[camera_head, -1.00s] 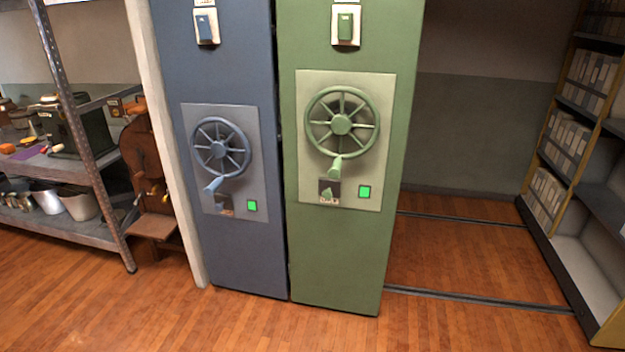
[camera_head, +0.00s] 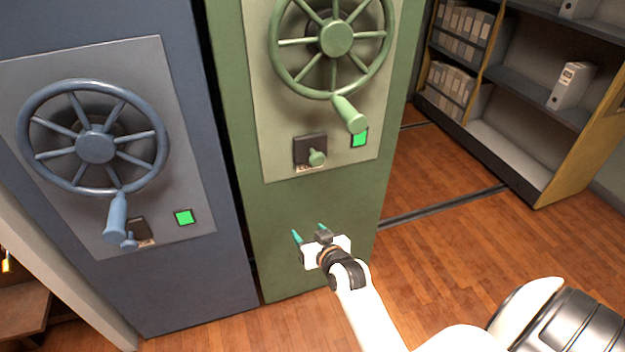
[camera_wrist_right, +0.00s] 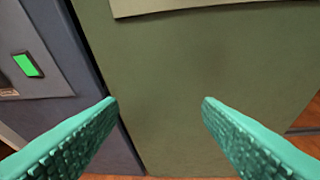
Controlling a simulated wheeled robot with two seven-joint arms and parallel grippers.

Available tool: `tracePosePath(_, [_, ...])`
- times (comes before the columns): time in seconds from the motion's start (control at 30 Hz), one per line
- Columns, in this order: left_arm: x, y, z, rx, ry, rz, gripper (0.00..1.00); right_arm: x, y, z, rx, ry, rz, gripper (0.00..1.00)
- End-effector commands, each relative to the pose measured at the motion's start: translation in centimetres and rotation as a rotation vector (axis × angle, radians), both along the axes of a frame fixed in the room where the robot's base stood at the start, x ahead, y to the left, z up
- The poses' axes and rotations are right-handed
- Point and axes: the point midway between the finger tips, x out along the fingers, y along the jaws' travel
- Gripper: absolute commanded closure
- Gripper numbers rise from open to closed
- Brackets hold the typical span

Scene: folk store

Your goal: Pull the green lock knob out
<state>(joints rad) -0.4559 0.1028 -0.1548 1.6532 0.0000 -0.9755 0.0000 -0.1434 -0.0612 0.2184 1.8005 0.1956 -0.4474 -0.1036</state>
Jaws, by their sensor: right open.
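The green lock knob (camera_head: 317,157) sticks out of a dark square plate on the light panel of the green cabinet (camera_head: 310,215), below the green handwheel (camera_head: 335,40) and its handle. A lit green square (camera_head: 360,138) is to the knob's right. My right gripper (camera_head: 309,234) is open and empty, below the knob and in front of the cabinet's lower face. In the right wrist view its two teal fingers (camera_wrist_right: 160,105) are apart, with plain green cabinet face between them; the knob is not in that view. My left gripper is not in view.
The blue cabinet (camera_head: 200,270) stands close on the left, with its own handwheel (camera_head: 95,146), knob (camera_head: 129,240) and lit green square (camera_head: 184,217). Open floor with rails (camera_head: 440,206) lies to the right, before shelves with binders (camera_head: 570,85).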

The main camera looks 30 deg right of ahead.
Motion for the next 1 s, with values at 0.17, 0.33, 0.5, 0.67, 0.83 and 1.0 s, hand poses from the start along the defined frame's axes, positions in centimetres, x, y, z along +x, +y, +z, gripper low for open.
tracePosePath(0.17, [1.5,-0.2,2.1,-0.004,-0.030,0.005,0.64,-0.3,-3.6,9.1,-0.022,-0.248,-0.080,0.41])
tracePosePath(0.33, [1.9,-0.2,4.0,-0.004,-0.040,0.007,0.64,-1.5,-4.8,13.5,-0.041,-0.346,-0.110,0.41])
tracePosePath(0.5, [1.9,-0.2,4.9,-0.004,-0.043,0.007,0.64,-0.3,-5.3,14.4,-0.042,-0.363,-0.115,0.41])
tracePosePath(0.67, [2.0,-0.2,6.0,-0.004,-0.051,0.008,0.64,2.6,-6.0,14.3,-0.042,-0.362,-0.114,0.41])
tracePosePath(0.83, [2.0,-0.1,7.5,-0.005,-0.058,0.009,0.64,6.0,-6.8,14.2,-0.043,-0.360,-0.114,0.41])
tracePosePath(1.0, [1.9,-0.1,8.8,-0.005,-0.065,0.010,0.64,8.5,-7.4,14.2,-0.043,-0.360,-0.114,0.41])
